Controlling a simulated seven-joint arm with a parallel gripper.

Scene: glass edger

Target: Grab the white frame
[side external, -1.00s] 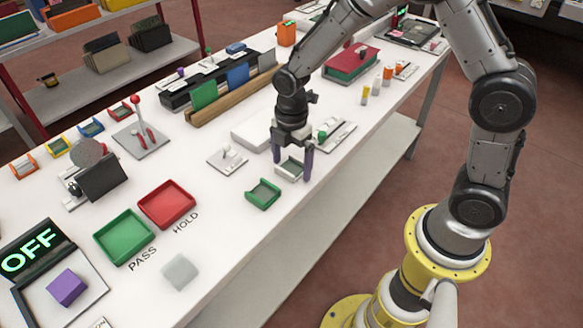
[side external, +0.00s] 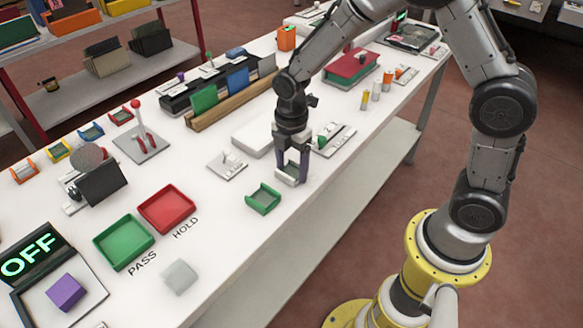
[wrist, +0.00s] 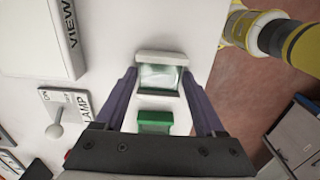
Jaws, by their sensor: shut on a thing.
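The white frame (side external: 287,178) is a small open holder near the table's front edge. It also shows in the wrist view (wrist: 162,57), with a pale greenish glass-like face inside it. My gripper (side external: 291,175) points down over it, with one purple finger on each side. In the wrist view my gripper (wrist: 160,82) has its fingertips against the frame's two sides and is shut on it. Whether the frame is clear of the table is hard to tell.
A green holder (side external: 263,198) stands just beside the frame, toward the front left. A lamp switch plate (side external: 227,165) lies to the left, and a white slab (side external: 252,138) lies behind. Red (side external: 167,208) and green (side external: 123,241) trays are farther left. The table's front edge is close.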

